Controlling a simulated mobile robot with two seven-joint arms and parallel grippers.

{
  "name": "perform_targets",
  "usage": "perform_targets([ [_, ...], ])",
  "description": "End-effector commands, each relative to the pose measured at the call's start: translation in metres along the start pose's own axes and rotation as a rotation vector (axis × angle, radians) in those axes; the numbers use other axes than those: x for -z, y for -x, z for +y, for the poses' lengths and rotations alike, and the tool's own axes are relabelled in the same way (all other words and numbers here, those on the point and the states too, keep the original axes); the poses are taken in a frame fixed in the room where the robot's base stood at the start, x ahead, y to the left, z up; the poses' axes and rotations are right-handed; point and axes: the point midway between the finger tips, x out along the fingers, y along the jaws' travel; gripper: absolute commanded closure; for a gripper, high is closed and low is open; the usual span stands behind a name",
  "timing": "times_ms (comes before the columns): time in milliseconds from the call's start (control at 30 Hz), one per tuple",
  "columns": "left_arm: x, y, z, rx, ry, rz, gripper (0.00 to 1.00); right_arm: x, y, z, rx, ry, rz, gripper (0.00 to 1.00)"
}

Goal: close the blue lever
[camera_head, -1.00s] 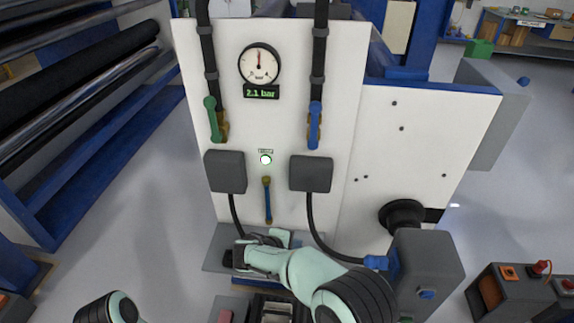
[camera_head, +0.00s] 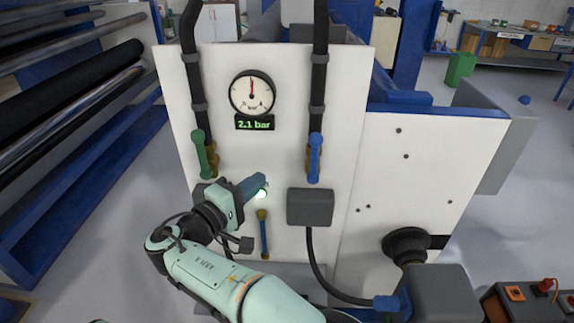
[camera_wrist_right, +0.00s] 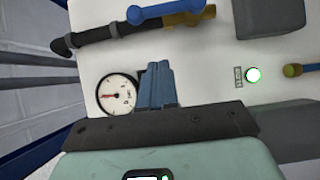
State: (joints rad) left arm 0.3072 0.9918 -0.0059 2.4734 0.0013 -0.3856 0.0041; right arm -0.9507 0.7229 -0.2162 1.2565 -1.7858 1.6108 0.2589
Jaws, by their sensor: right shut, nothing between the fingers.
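The blue lever (camera_head: 314,157) hangs along the right-hand black pipe on the white panel, in line with the pipe, over a brass valve. In the right wrist view the blue lever (camera_wrist_right: 165,14) lies across the top beside the brass fitting. My right gripper (camera_head: 262,183) is in front of the panel, left of the blue lever and apart from it. Its blue fingers are shut and empty, and they also show in the right wrist view (camera_wrist_right: 157,85), partly covering the gauge. My left gripper is not in view.
A green lever (camera_head: 200,153) is on the left pipe. A gauge (camera_head: 252,93) and a "2.1 bar" display (camera_head: 254,122) sit between the pipes. A grey box (camera_head: 310,207) sticks out below the blue lever. A smaller blue-handled lever (camera_head: 264,238) hangs lower down.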

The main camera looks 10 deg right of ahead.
Motion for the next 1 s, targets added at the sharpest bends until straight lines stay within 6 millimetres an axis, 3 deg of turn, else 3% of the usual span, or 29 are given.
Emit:
perform_targets([
  [167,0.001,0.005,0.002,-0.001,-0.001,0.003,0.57,-0.001,-0.025,0.001,0.001,0.000,-0.005,1.00],
  [533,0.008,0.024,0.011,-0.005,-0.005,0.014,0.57,-0.001,-0.103,0.002,0.000,0.001,-0.003,1.00],
  [700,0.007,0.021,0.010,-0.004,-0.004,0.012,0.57,-0.020,-0.118,0.000,0.002,0.001,-0.002,1.00],
  [1000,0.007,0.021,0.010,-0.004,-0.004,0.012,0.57,-0.029,-0.126,0.000,0.002,0.000,0.001,1.00],
])
